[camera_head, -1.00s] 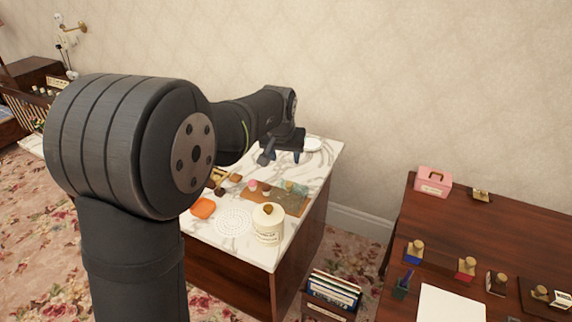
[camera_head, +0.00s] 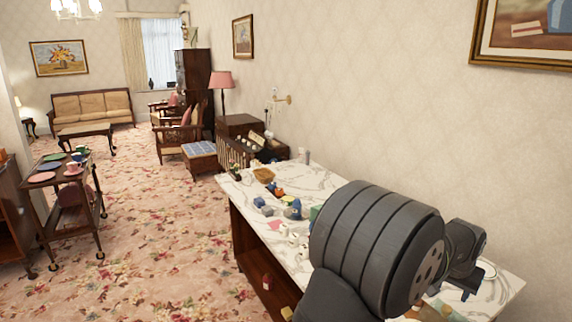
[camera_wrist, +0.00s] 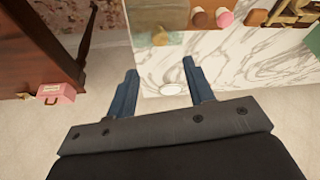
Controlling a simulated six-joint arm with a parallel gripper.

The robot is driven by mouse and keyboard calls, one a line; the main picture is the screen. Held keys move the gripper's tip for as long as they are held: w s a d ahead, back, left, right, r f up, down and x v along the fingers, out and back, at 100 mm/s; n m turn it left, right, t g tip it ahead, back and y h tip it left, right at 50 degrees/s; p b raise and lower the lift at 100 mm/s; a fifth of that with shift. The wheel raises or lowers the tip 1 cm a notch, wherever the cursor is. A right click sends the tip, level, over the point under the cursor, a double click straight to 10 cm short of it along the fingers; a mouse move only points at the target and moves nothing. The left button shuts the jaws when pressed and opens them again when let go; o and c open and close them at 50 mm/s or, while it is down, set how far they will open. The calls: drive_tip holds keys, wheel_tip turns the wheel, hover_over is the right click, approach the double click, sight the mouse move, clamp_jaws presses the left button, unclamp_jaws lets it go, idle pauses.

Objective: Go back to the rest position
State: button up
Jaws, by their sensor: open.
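My gripper (camera_wrist: 160,72) is open, with its two blue fingers apart and nothing between them but the view of the marble top beyond. In the head view my gripper (camera_head: 468,292) is partly hidden by my arm, above the right end of the marble-topped counter (camera_head: 328,185). A small white round dish (camera_wrist: 171,88) shows between and below the fingers, near the counter's edge by the wall. It also shows in the head view (camera_head: 488,269), just beside the gripper. I cannot judge the exact height of the fingers above the counter.
Blue blocks (camera_head: 263,206) and several small items lie along the counter. Pink and brown pieces (camera_wrist: 224,18) lie at the wrist view's top edge. A tea trolley (camera_head: 70,200) stands left, with carpet between.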

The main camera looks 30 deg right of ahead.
sight(444, 306)
drive_tip(key=x, duration=1)
drive_tip(key=shift+d+f, duration=0.1)
drive_tip(key=shift+f, duration=0.2)
drive_tip(key=shift+r, duration=0.15)
drive_tip(key=v, duration=1.7)
drive_tip(key=shift+x, duration=8.7)
drive_tip(key=shift+w, duration=0.45)
